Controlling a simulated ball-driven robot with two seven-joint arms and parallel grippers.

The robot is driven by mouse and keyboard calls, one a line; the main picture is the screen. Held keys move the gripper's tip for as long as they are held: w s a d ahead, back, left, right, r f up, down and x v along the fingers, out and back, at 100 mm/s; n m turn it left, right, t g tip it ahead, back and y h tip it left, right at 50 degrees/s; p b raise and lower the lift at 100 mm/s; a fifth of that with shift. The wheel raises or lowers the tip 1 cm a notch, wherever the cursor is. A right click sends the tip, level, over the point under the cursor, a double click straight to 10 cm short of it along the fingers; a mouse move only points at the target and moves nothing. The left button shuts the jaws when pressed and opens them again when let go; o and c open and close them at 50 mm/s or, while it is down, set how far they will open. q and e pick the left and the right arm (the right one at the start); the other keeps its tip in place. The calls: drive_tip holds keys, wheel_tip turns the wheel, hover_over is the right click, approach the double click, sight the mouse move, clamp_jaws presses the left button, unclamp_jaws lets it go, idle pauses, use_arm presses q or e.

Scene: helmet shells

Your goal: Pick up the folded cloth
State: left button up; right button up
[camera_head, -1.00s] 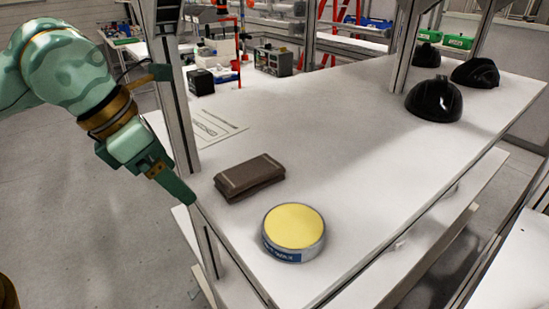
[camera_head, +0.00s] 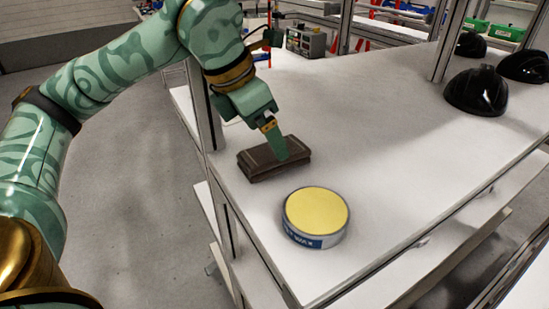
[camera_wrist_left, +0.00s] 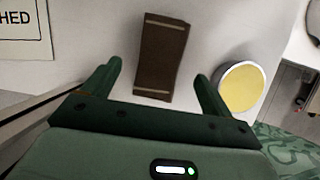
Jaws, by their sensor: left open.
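The folded cloth (camera_head: 262,163) is a dark brown, flat folded block lying on the white table. In the left wrist view the cloth (camera_wrist_left: 161,58) lies ahead of the fingers, lined up with the gap between them. My left gripper (camera_head: 281,152) is over the cloth and hides part of it in the head view. In the left wrist view the left gripper (camera_wrist_left: 157,77) is open, with one finger on each side of the gap and nothing held. My right gripper is not in view.
A round tin with a yellow top (camera_head: 316,214) stands close to the cloth, towards the table's front edge; it also shows right of the fingers in the wrist view (camera_wrist_left: 241,86). Black helmet shells (camera_head: 477,92) sit at the far right. A metal post (camera_head: 201,110) rises at the table's left edge. The table's middle is clear.

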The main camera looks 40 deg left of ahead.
sight(270, 151)
use_arm(q)
drive_tip(key=b+x, duration=0.1)
drive_tip(key=x, duration=0.3)
drive_tip(key=shift+f, duration=0.1)
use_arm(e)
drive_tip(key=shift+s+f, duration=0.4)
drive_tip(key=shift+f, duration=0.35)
use_arm(q)
drive_tip(key=c, duration=1.1)
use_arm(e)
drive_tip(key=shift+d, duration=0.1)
use_arm(q)
drive_tip(key=shift+o, duration=0.2)
